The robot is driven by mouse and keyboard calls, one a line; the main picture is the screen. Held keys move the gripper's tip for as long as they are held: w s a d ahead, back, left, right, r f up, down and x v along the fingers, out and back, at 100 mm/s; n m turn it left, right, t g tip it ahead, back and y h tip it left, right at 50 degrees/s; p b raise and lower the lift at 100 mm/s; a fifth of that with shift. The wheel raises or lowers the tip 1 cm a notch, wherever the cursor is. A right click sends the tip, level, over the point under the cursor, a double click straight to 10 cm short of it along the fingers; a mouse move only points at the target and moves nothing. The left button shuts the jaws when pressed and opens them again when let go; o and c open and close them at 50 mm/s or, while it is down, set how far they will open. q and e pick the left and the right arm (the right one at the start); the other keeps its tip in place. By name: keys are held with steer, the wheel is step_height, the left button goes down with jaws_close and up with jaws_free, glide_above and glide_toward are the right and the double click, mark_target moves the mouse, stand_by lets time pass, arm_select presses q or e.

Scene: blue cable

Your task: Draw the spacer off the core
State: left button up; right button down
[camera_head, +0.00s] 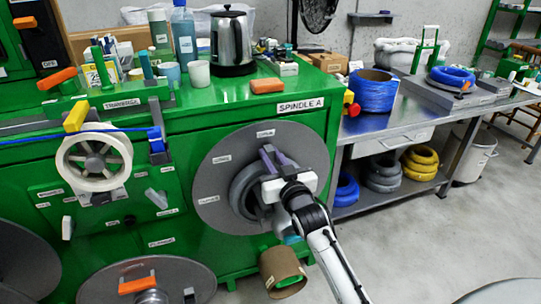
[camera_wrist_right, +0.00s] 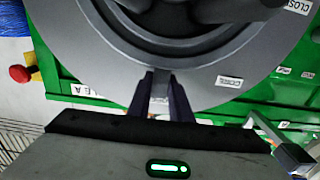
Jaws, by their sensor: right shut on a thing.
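A large grey disc (camera_head: 214,165) with white labels faces out from the cabinet front under the "SPINDLE A" label. A thick dark grey ring (camera_head: 240,190) sits around its middle, partly hidden behind my right wrist. My right gripper (camera_head: 268,155) is in front of the disc, its purple-grey fingers beside the ring's upper right. In the right wrist view the fingers (camera_wrist_right: 160,85) are shut on a narrow grey part (camera_wrist_right: 159,92) in front of the disc; I cannot tell whether it belongs to the spacer. The dark round hub (camera_wrist_right: 180,25) lies beyond. My left gripper is out of view.
A white-rimmed wheel (camera_head: 70,163) is on the cabinet's left. A metal bench (camera_head: 420,118) with blue coils is at right.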

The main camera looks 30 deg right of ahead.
steer(key=shift+s+a+r+p, duration=0.15)
steer(key=shift+s+p, duration=0.3)
steer(key=shift+s, duration=0.25)
stand_by(0.5)
stand_by(0.5)
